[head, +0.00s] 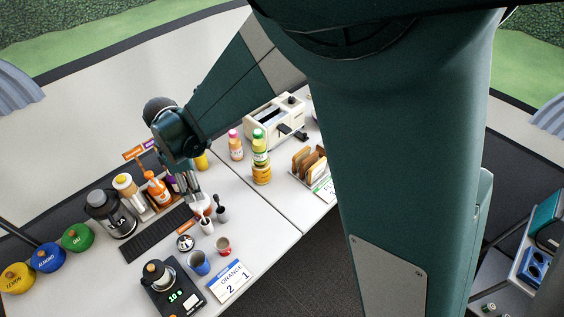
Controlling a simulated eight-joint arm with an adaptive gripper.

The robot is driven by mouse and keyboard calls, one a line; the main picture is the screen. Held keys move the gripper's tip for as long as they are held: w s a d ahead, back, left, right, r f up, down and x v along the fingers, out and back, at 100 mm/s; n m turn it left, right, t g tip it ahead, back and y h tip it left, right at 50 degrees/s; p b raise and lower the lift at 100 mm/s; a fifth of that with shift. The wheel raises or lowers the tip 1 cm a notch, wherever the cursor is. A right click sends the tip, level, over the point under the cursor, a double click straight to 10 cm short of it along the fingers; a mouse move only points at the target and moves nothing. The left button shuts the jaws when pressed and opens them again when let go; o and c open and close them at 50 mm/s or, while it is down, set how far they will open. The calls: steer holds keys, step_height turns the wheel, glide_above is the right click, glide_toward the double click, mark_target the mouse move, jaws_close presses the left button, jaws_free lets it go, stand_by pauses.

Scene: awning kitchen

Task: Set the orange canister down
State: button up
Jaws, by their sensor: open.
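My gripper (192,196) is low over the left table, fingers pointing down and apart. A small pale object with a reddish edge (204,210) sits just below and beside the fingertips; the fingers partly cover it, and I cannot tell what it is. An orange container (158,190) stands left of my gripper in a rack, upright and apart from the fingers. I cannot tell whether it is the orange canister. Yellow "LEMON" (17,278), blue "ALMOND" (48,257) and green "OAT" (77,237) canisters stand in a row at the far left.
In front are a scale (173,290), blue cup (198,262), red cup (224,246) and "ORANGE" card (231,281).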

steer(key=w+d+r+m+t, duration=0.1)
steer(key=d+r+m, duration=0.3)
steer(key=d, duration=0.5)
steer(key=d+r+m+t+y, duration=0.1)
steer(key=d+r+m, duration=0.2)
steer(key=d+r, duration=0.5)
steer(key=w+d+r+m+t, duration=0.1)
steer(key=d+r+m, duration=0.25)
steer(key=d, duration=0.75)
steer(key=s+d+r+m+t, duration=0.1)
steer(key=s+d+m, duration=0.2)
steer(key=d, duration=0.4)
steer(key=s+d+r+m+t, duration=0.1)
steer(key=s+d+m, duration=0.3)
steer(key=d, duration=0.4)
steer(key=s+d+r+m+t+h, duration=0.1)
steer(key=s+d+m, duration=0.3)
steer(key=d, duration=0.4)
steer(key=shift+s+d+r+t, duration=0.25)
steer(key=shift+s+r+t, duration=0.25)
steer(key=shift+s+r, duration=0.25)
steer(key=shift+f, duration=0.1)
